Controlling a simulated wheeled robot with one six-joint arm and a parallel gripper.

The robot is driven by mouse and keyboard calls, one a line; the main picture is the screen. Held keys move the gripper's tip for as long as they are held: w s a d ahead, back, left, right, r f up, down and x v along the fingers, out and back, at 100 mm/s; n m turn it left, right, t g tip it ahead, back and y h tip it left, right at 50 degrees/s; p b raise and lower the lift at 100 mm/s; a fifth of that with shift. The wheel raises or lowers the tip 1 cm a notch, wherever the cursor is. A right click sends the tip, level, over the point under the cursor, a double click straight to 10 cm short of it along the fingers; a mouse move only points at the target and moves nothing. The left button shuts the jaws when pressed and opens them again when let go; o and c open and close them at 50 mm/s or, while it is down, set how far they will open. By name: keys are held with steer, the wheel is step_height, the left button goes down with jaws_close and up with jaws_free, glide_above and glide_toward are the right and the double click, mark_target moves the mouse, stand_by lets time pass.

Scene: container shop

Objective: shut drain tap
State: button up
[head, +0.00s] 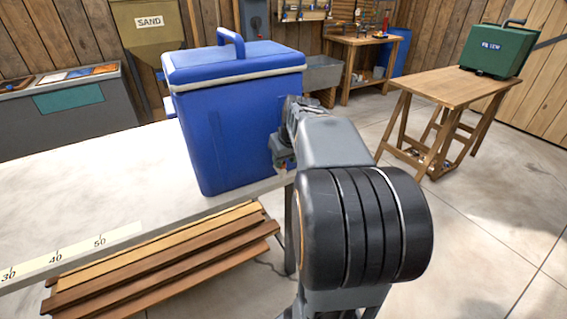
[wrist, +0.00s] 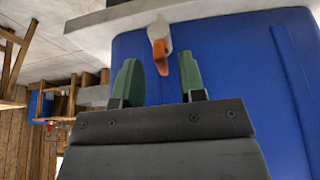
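A blue cooler (head: 235,125) with a white-rimmed blue lid and top handle stands upright on the pale bench; its blue side also fills much of the wrist view (wrist: 235,70). The drain tap is a pale grey round body (wrist: 158,32) with an orange lever (wrist: 160,55), near the cooler's base edge. The lever points toward my gripper (wrist: 158,64). My green fingers are apart, one on each side of the lever's line, with nothing visibly held. In the head view my gripper (head: 280,155) is at the cooler's right side, mostly behind my arm; the tap is not clear there.
The pale bench (head: 95,185) is clear left of the cooler. Wooden planks (head: 165,255) lie below its front edge. A wooden table (head: 450,90) with a green case (head: 495,50) stands at right. Open floor (head: 490,195) lies on the right.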

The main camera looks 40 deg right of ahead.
steer(key=shift+w+f, duration=0.3)
steer(key=shift+f, duration=0.35)
jaws_close()
